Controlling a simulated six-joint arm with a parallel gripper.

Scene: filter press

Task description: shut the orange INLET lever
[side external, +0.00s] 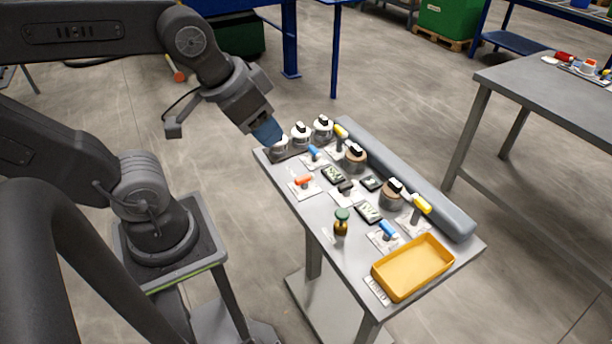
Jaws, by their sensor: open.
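The orange lever (303,181) sits on a small white plate near the left edge of the grey table (312,214). Its handle lies roughly level across the picture. The label on its plate is too small to read. My gripper (268,132), with a blue tip, is above the table's far left corner, up and to the left of the orange lever and apart from it. The gripper is open, though the gap between its fingers is hard to make out from here. It overlaps a white-topped knob (279,143) in the picture.
Also there are brown knobs (392,194), an amber bottle (341,222), a yellow tray (413,268) and a long grey roll (410,180).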

